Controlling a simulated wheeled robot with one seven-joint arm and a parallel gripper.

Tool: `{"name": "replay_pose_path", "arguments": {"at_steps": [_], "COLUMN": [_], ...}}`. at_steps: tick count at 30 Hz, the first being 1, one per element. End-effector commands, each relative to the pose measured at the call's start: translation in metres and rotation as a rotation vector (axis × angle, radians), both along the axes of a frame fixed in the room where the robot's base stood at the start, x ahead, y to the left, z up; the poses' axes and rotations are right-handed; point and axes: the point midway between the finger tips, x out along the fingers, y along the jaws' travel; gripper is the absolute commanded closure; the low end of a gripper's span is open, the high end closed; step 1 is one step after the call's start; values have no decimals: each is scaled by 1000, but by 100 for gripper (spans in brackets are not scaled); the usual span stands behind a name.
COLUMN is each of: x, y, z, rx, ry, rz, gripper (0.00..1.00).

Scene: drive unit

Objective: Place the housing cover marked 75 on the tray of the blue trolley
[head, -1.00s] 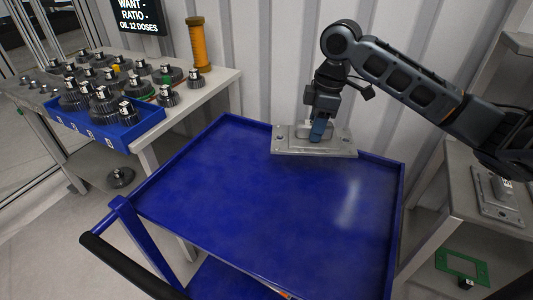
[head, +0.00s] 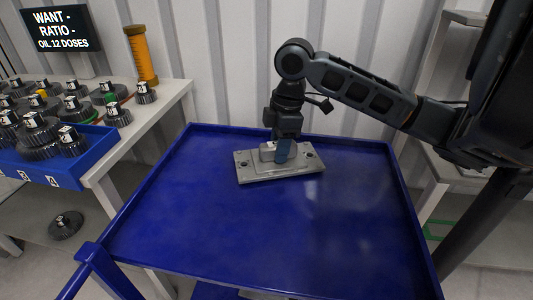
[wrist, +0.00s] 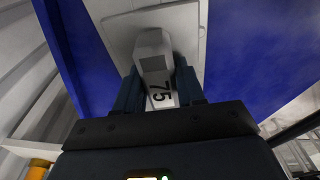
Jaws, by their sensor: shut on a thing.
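The housing cover (head: 253,173) is a grey metal plate with a raised block in its middle. The blue trolley's tray (head: 225,235) is below, otherwise empty, with a low rim. The cover is level over the tray's back part, just inside the back rim. I cannot tell whether its underside touches the tray.
A bench (head: 180,92) at left holds gears, a blue bin (head: 85,165) and an orange cylinder (head: 141,55). A dark sign (head: 62,28) stands behind. A ribbed wall (head: 235,60) is close behind the trolley. A grey shelf stand (head: 440,165) is at right. The tray's front is clear.

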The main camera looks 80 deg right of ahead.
Motion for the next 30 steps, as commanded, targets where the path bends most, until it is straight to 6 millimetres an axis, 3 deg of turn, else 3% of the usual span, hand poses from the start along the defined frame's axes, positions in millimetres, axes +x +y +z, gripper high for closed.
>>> {"name": "replay_pose_path", "arguments": {"at_steps": [16, 17, 24, 30], "x": [-7, -7, -7, -7], "y": [1, 2, 1, 1], "z": [-10, -10, -9, -9], "rx": [0, 0, 0, 0], "ry": [-1, -1, 0, 0], "rz": [0, 0, 0, 0], "gripper": [100, 60, 37, 36]}}
